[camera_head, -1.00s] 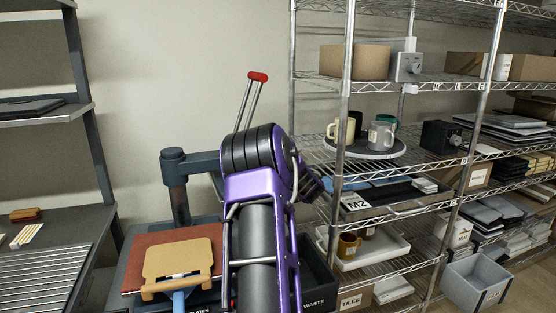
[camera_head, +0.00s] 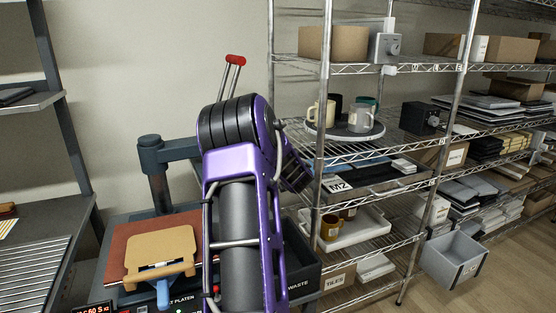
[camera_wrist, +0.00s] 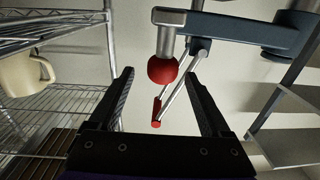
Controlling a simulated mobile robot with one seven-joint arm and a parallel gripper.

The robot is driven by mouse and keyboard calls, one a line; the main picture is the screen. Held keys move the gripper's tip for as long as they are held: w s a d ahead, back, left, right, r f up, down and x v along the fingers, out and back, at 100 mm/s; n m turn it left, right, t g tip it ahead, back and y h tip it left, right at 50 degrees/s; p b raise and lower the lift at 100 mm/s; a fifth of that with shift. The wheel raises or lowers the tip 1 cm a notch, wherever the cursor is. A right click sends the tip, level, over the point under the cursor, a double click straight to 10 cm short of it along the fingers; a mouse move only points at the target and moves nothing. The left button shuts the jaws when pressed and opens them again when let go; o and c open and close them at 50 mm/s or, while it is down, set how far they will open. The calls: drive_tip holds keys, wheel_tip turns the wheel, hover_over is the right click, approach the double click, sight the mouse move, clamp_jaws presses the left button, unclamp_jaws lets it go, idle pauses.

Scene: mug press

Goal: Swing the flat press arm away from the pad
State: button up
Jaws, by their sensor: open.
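The blue-grey press arm (camera_head: 182,149) extends right from its upright post (camera_head: 157,186) in the head view. My own arm hides its far end. A lever with a red grip (camera_head: 235,60) rises behind my arm. The wrist view shows the press arm (camera_wrist: 235,31) across the top, with a red ball knob (camera_wrist: 162,70) on a grey stem and the red-tipped lever rods (camera_wrist: 172,97). My gripper (camera_wrist: 158,80) is open, its fingers to either side of the knob and rods in the picture; contact is not clear. The red-brown pad (camera_head: 120,241) carries a tan board (camera_head: 160,250) with a blue handle.
A wire shelf (camera_head: 350,155) stands close on the right, with mugs on a round tray (camera_head: 345,133). A dark waste bin (camera_head: 300,262) sits beside the press. A grey rack (camera_head: 45,100) is at left. Bare wall (camera_head: 150,60) shows behind the press.

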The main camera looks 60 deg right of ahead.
drive_tip(key=v, duration=1.3)
drive_tip(key=shift+s, duration=0.25)
